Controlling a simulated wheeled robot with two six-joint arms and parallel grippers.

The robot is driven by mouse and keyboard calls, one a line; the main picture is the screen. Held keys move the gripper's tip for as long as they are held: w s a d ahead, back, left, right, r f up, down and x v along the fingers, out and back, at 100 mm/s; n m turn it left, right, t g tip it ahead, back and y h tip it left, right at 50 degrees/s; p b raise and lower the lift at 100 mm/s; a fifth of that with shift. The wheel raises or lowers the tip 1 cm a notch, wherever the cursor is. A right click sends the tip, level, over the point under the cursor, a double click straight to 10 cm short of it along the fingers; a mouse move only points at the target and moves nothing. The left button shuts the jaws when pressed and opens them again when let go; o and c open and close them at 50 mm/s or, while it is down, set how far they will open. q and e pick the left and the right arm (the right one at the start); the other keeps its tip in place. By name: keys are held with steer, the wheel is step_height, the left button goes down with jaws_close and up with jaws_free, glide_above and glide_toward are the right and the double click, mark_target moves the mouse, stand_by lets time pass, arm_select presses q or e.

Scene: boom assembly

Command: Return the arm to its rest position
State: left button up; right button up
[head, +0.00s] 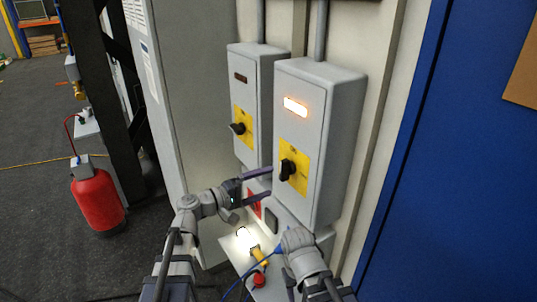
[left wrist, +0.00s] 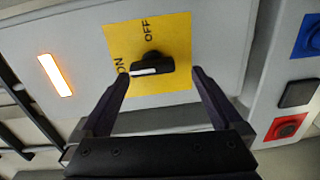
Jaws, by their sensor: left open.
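The right grey switch box (head: 335,120) has a lit lamp (head: 295,107) and a black rotary knob (head: 287,170) on a yellow plate (head: 302,158). In the left wrist view, the knob (left wrist: 152,65) has its white mark towards ON, and the lamp (left wrist: 55,75) glows. My left gripper (head: 271,180) is open and empty, facing this box. In the left wrist view, its fingers (left wrist: 163,80) stand apart on either side of the knob, not closed on it. My right arm (head: 303,255) is at the lower right; its fingers do not show.
A second switch box (head: 245,85) with a dark lamp stands left of the lit one. Below are a red plate (head: 254,203) and a small lit shelf with a yellow item (head: 259,257). A red cylinder (head: 98,200) stands at left. A blue panel (head: 455,180) fills the right.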

arm_select(q)
steer(key=s+f+m+g+y, duration=0.2)
steer(key=s+f+g+y, duration=0.15)
steer(key=f, duration=0.35)
steer(key=s+f+m+g+y, duration=0.2)
steer(key=s+f, duration=0.2)
steer(key=f, duration=0.2)
steer(key=s+a+f+m+g+y, duration=0.35)
steer(key=s+a+f+y, duration=0.5)
steer(key=a, duration=0.35)
steer(key=s+d+f+m+b, duration=0.1)
steer(key=s+d, duration=0.2)
steer(key=d, duration=0.2)
steer(key=s+d+f+m+g+y+b, duration=0.1)
steer(key=s+d+m+b, duration=0.1)
steer(key=d, duration=0.4)
steer(key=shift+s+d+f, duration=0.15)
steer(key=shift+s+d, duration=0.1)
steer(key=shift+s, duration=0.15)
